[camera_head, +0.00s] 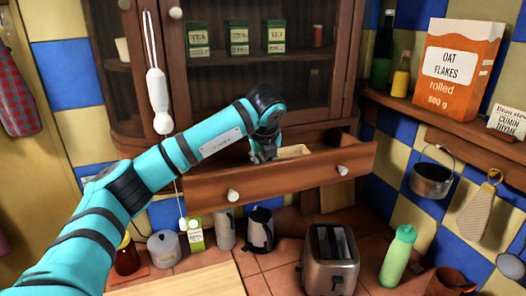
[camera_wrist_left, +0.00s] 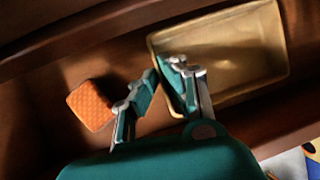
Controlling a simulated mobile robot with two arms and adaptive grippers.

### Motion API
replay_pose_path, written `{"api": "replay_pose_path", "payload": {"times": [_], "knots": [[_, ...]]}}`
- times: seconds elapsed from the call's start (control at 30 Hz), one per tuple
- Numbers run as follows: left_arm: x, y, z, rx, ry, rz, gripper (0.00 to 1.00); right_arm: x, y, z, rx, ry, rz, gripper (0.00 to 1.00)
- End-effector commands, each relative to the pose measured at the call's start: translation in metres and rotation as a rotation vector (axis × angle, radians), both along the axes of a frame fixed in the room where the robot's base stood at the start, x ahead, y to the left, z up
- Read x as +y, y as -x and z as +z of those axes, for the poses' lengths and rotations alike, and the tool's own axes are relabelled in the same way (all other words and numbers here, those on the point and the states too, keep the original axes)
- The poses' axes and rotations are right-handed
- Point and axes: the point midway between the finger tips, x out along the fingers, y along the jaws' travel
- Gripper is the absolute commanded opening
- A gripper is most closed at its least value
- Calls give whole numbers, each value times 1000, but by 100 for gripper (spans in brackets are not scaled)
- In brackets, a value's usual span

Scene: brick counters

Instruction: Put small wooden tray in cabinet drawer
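The small wooden tray (camera_wrist_left: 235,60) lies inside the open cabinet drawer (camera_head: 280,186), in the right part of the left wrist view. In the head view a pale part of the tray (camera_head: 293,151) shows beside my left gripper (camera_head: 263,154). My left gripper (camera_wrist_left: 162,88) reaches down into the drawer. Its two fingers stand apart with a visible gap. One finger overlaps the tray's near left corner, and the other is outside the tray. I cannot tell whether either finger touches the tray. My right gripper is in neither view.
An orange textured block (camera_wrist_left: 90,105) lies in the drawer left of the fingers. Tea boxes (camera_head: 239,38) stand in the cabinet above. A toaster (camera_head: 330,262) and a green bottle (camera_head: 398,256) stand on the counter below. An oat box (camera_head: 456,70) is on the right shelf.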

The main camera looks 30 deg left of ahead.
Motion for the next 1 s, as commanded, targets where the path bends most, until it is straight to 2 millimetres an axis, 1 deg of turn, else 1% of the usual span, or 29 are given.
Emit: {"api": "replay_pose_path", "payload": {"times": [0.03, 0.1, 0.13, 0.2, 0.3, 0.5, 0.53, 0.7, 1.0], "knots": [[1, -2, 9, 35, 37, 3, 0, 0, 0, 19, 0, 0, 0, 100], [3, -3, 7, 73, 81, 3, 0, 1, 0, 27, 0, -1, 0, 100], [3, -3, 2, 81, 85, 1, 0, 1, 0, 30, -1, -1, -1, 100], [2, -2, -9, 76, 79, -2, 0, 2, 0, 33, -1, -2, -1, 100], [2, -3, -15, 72, 79, -3, 0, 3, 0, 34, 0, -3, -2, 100], [2, -3, -16, 70, 78, -3, 0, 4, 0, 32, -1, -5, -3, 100], [2, -3, -17, 71, 78, -2, 8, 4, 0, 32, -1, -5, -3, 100], [2, -3, -16, 70, 78, -2, 29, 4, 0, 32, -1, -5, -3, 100], [2, -2, -15, 69, 78, -3, 29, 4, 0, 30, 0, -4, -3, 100]]}}
